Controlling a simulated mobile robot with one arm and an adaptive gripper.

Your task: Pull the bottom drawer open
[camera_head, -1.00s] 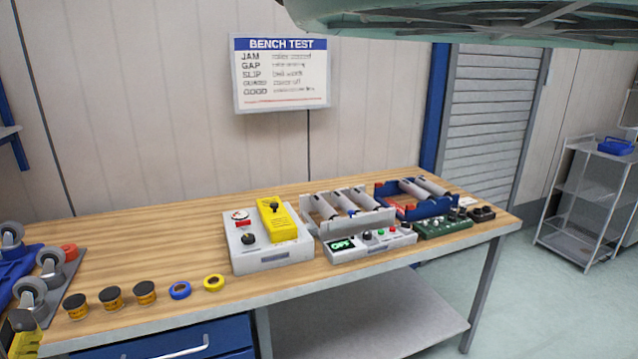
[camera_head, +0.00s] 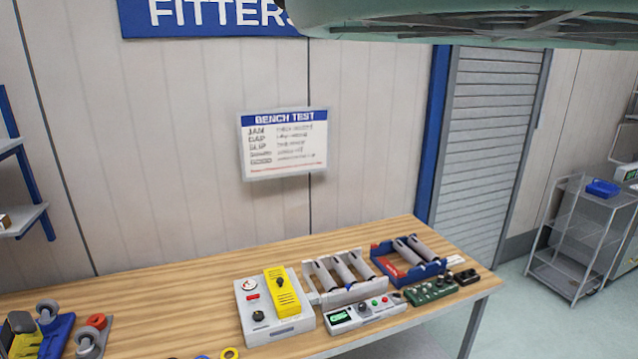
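No drawer shows in the current head view. The workbench (camera_head: 190,283) with its wooden top fills the lower part of the picture, and its front below the top is cut off by the bottom edge. My gripper is not in view, so its state and its distance from any drawer are hidden.
On the bench stand a grey tester with a yellow device (camera_head: 281,291), a roller unit (camera_head: 345,290), a blue roller tray (camera_head: 404,275) and a green control box (camera_head: 431,292). Casters (camera_head: 48,312) lie at left. A wire cart (camera_head: 577,235) stands at right beyond open floor.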

